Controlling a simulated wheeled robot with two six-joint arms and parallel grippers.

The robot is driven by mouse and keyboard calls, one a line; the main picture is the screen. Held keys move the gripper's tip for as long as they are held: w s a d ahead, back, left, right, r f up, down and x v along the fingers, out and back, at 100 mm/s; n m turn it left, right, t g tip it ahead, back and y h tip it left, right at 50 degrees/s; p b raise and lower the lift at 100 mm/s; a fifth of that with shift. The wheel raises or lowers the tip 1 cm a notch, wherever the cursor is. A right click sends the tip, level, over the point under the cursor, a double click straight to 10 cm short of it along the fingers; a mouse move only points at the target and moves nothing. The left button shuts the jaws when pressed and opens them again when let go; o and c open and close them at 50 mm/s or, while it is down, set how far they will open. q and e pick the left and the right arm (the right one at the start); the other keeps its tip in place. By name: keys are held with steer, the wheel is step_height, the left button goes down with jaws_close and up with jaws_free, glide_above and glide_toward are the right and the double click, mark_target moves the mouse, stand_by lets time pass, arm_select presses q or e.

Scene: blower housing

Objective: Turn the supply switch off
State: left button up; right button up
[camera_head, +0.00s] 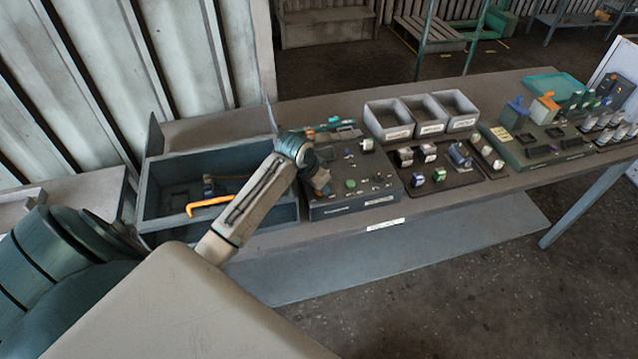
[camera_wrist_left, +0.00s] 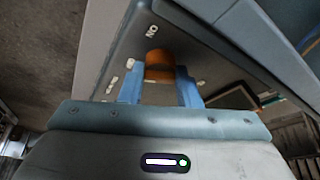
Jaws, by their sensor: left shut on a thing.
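The supply switch shows in the left wrist view as an orange-brown knob (camera_wrist_left: 158,66) on a grey panel (camera_wrist_left: 112,68). A white label (camera_wrist_left: 152,31), apparently "ON" seen upside down, is by it, with smaller white marks to the left. My left gripper (camera_wrist_left: 159,88) has its two blue fingers on either side of the knob and is shut on it. The knob's exact angle is hard to tell. In the head view my left gripper (camera_head: 320,180) is at the left side of the dark control box (camera_head: 345,208); the wrist hides most of the knob. My right gripper is not in view.
A grey open bin (camera_head: 270,215) with an orange hooked tool (camera_head: 208,204) stands left of the box. The box top carries a green button (camera_head: 350,184) and other small parts. Right of it are a dark tray of parts (camera_head: 462,178) and white bins (camera_head: 388,132).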

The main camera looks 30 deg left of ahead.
arm_select(q)
steer(key=shift+w+d+r+n+y, duration=0.1)
steer(key=shift+n+y, duration=0.6)
steer(key=shift+n, duration=0.9)
steer(key=o, duration=1)
steer(key=shift+c, duration=0.2)
steer(key=b+v, duration=0.3)
steer(key=v, duration=0.7)
steer(key=shift+s+r, duration=0.3)
steer(key=shift+s, duration=0.05)
